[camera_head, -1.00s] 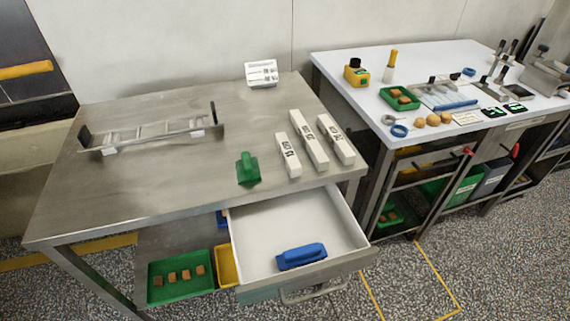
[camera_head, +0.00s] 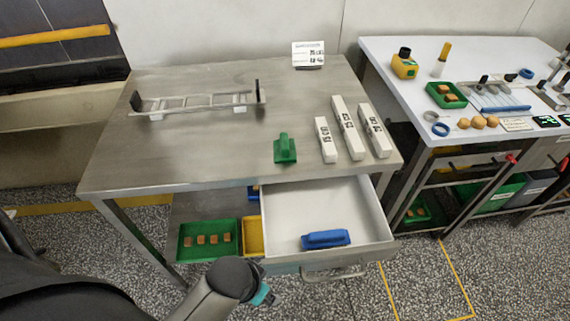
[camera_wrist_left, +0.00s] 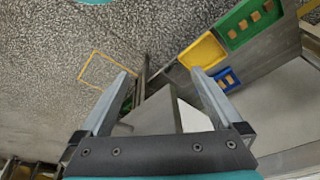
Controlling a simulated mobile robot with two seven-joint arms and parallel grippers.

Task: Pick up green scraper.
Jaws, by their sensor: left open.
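The green scraper (camera_head: 285,149) stands on the steel table near its front edge, left of the white bars. My left arm comes in from the lower left of the head view, and its gripper end is low in front of the table, mostly hidden behind the arm. In the left wrist view my left gripper (camera_wrist_left: 160,88) is open and empty, its fingers spread, with the drawer and bins beyond them. The scraper does not show in the wrist view. My right gripper is not in view.
An open drawer (camera_head: 283,238) holding a blue tool (camera_head: 325,239) juts out below the scraper. Several white bars, including one nearby (camera_head: 325,140), lie right of it. A metal frame (camera_head: 195,103) lies at the back left. The table's left front is clear.

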